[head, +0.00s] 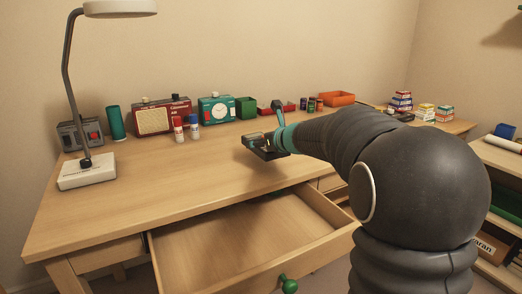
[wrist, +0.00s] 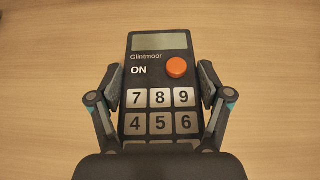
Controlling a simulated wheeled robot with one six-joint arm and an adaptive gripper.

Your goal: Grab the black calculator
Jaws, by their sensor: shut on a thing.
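The black calculator (wrist: 148,72) fills the middle of the wrist view. It has a grey display, an orange round button, "ON" and "Glintmoor" lettering, and pale number keys. My gripper (wrist: 161,88) is shut on it, with one finger pad against each long side. The lower keys are hidden behind the gripper body. In the head view the calculator (head: 263,152) is a dark slab at the end of my arm, over the desk's right half. My gripper (head: 272,140) partly covers it there. It seems to be just above the desk top, but the gap is hard to judge.
The desk's (head: 150,195) drawer (head: 235,245) stands open and empty in front. A lamp (head: 88,170) is at the left. The desk's left-front area is clear.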

